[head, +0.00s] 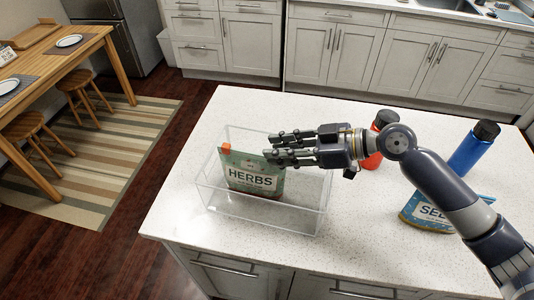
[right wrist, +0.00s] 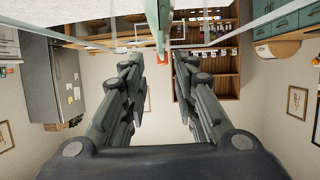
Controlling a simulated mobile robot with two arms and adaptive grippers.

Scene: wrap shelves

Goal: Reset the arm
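My right gripper (head: 268,147) reaches in from the right over the clear bin, beside the upper part of the green herbs pouch (head: 250,176). Its two fingers are apart in the right wrist view (right wrist: 157,66), with nothing clamped between them. The pouch stands in the clear bin (head: 222,217), leaning a little, with an orange corner at its top. In the right wrist view the pouch (right wrist: 158,22) shows edge-on just past the fingertips, apart from both. My left gripper is not in view.
The bin stands on a white island counter (head: 180,205). A red bottle (head: 373,160) is behind my right wrist. A blue bottle (head: 474,148) and a blue seed pouch (head: 420,213) are to the right. The counter's front middle is clear.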

